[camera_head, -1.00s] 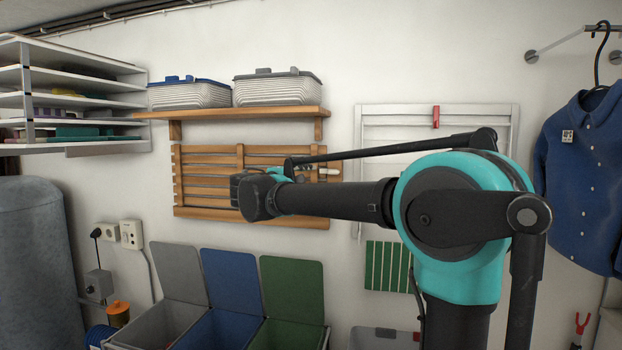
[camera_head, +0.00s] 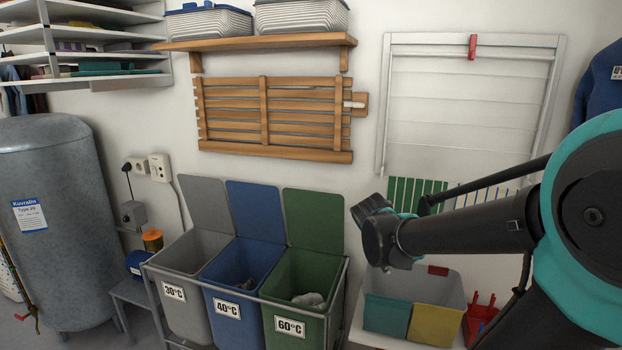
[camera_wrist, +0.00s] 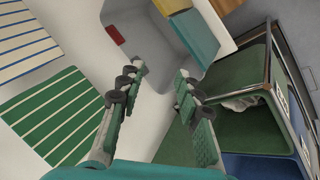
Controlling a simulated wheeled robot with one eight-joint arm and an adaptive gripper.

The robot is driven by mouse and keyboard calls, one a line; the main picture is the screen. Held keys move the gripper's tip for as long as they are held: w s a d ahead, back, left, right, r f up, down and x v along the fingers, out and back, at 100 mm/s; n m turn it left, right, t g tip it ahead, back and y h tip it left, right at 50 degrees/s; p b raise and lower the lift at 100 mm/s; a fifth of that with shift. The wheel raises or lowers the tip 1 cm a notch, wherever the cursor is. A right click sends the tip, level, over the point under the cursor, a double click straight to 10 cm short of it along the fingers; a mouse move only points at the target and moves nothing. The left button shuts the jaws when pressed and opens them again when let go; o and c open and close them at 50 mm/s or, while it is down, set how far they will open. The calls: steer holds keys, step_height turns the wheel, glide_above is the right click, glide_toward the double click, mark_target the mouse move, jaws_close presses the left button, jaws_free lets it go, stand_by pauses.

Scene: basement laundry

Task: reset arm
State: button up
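My gripper is open in the wrist view (camera_wrist: 158,85), its two fingers apart with nothing between them. In the head view my arm reaches in from the right, and its dark end (camera_head: 378,232) is in front of the wall, right of the green 60°C bin (camera_head: 318,275). The fingers themselves are hidden in the head view. In the wrist view a grey bin (camera_wrist: 150,20) with teal and yellow panels lies beyond the fingertips, and the green laundry bin (camera_wrist: 235,125) is to the right.
A blue 40°C bin (camera_head: 232,290) and a grey 30°C bin (camera_head: 180,290) stand in the rack. A wooden wall rack (camera_head: 270,115), a shelf (camera_head: 255,42) with two baskets and a grey tank (camera_head: 50,210) are behind. Red pieces (camera_head: 480,310) lie at lower right.

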steer(key=s+a+f+m+y, duration=0.1)
steer(key=s+a+f+y, duration=0.1)
steer(key=s+f, duration=0.3)
steer(key=s+a+f+m+y, duration=0.1)
steer(key=s+f+m+y, duration=0.1)
steer(key=s+f, duration=0.4)
steer(key=shift+s+a+f+g+y, duration=0.3)
steer(key=shift+s+a+g+y, duration=0.1)
steer(key=shift+s, duration=0.5)
